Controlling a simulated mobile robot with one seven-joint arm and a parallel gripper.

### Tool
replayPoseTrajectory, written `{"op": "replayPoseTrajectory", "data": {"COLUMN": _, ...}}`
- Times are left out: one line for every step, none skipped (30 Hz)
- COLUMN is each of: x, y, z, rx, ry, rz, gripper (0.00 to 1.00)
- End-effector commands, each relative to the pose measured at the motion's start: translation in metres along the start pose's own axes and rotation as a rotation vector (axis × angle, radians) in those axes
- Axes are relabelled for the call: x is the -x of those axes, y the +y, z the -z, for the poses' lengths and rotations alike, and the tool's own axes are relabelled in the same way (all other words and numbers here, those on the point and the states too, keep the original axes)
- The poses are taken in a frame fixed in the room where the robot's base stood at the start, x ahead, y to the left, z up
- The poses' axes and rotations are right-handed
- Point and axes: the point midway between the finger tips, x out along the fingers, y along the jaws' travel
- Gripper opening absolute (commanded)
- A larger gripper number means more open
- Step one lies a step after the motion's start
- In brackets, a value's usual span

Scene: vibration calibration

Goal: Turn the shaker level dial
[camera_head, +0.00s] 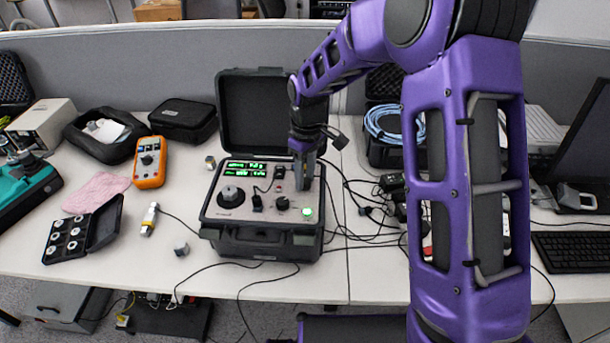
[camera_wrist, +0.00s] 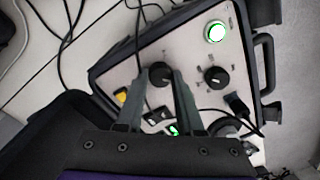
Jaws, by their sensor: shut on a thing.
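The calibration case (camera_head: 262,243) stands open on the table with a light panel facing up. My gripper (camera_head: 303,182) points down at the right part of this panel. In the wrist view my gripper (camera_wrist: 160,78) has its two fingers on either side of a black dial (camera_wrist: 160,73), shut on it. The gripper hides this dial in the head view. A second black dial (camera_head: 282,202) is free beside it and also shows in the wrist view (camera_wrist: 215,77). A lit green button (camera_head: 307,211) sits near the panel's front right corner. Dial labels are too small to read.
Green displays (camera_head: 245,169) glow at the panel's back. A round black shaker mount (camera_head: 231,196) is at its left. The raised lid (camera_head: 262,110) stands behind. Loose cables (camera_head: 352,205) lie to the right. An orange multimeter (camera_head: 150,162) and black box (camera_head: 184,119) are left.

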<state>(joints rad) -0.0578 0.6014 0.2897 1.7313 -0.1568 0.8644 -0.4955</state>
Motion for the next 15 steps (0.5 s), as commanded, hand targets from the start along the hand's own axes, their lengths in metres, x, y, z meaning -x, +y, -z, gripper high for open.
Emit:
{"op": "replayPoseTrajectory", "data": {"x": 0.0001, "y": 0.0001, "z": -0.0002, "rx": -0.001, "ry": 0.0, "rz": 0.0, "gripper": 0.0}}
{"op": "replayPoseTrajectory", "data": {"x": 0.0001, "y": 0.0001, "z": -0.0002, "rx": -0.001, "ry": 0.0, "rz": 0.0, "gripper": 0.0}}
{"op": "replayPoseTrajectory", "data": {"x": 0.0001, "y": 0.0001, "z": -0.0001, "rx": -0.001, "ry": 0.0, "rz": 0.0, "gripper": 0.43}}
{"op": "replayPoseTrajectory", "data": {"x": 0.0001, "y": 0.0001, "z": -0.0002, "rx": -0.001, "ry": 0.0, "rz": 0.0, "gripper": 0.49}}
{"op": "replayPoseTrajectory", "data": {"x": 0.0001, "y": 0.0001, "z": -0.0002, "rx": -0.001, "ry": 0.0, "rz": 0.0, "gripper": 0.54}}
{"op": "replayPoseTrajectory", "data": {"x": 0.0001, "y": 0.0001, "z": -0.0002, "rx": -0.001, "ry": 0.0, "rz": 0.0, "gripper": 0.61}}
{"op": "replayPoseTrajectory", "data": {"x": 0.0001, "y": 0.0001, "z": -0.0002, "rx": -0.001, "ry": 0.0, "rz": 0.0, "gripper": 0.66}}
{"op": "replayPoseTrajectory", "data": {"x": 0.0001, "y": 0.0001, "z": -0.0001, "rx": -0.001, "ry": 0.0, "rz": 0.0, "gripper": 0.66}}
{"op": "replayPoseTrajectory", "data": {"x": 0.0001, "y": 0.0001, "z": -0.0001, "rx": -0.001, "ry": 0.0, "rz": 0.0, "gripper": 0.66}}
{"op": "replayPoseTrajectory", "data": {"x": 0.0, "y": 0.0, "z": -0.0001, "rx": -0.001, "ry": 0.0, "rz": 0.0, "gripper": 0.66}}
{"op": "replayPoseTrajectory", "data": {"x": 0.0, "y": 0.0, "z": -0.0001, "rx": -0.001, "ry": 0.0, "rz": 0.0, "gripper": 0.66}}
{"op": "replayPoseTrajectory", "data": {"x": 0.0, "y": 0.0, "z": -0.0001, "rx": -0.001, "ry": 0.0, "rz": 0.0, "gripper": 0.66}}
{"op": "replayPoseTrajectory", "data": {"x": 0.0, "y": 0.0, "z": -0.0001, "rx": -0.001, "ry": 0.0, "rz": 0.0, "gripper": 0.66}}
{"op": "replayPoseTrajectory", "data": {"x": 0.0001, "y": 0.0, "z": -0.0001, "rx": -0.001, "ry": 0.0, "rz": 0.0, "gripper": 0.66}}
{"op": "replayPoseTrajectory", "data": {"x": 0.0004, "y": 0.0, "z": -0.0001, "rx": -0.001, "ry": 0.0, "rz": 0.0, "gripper": 0.66}}
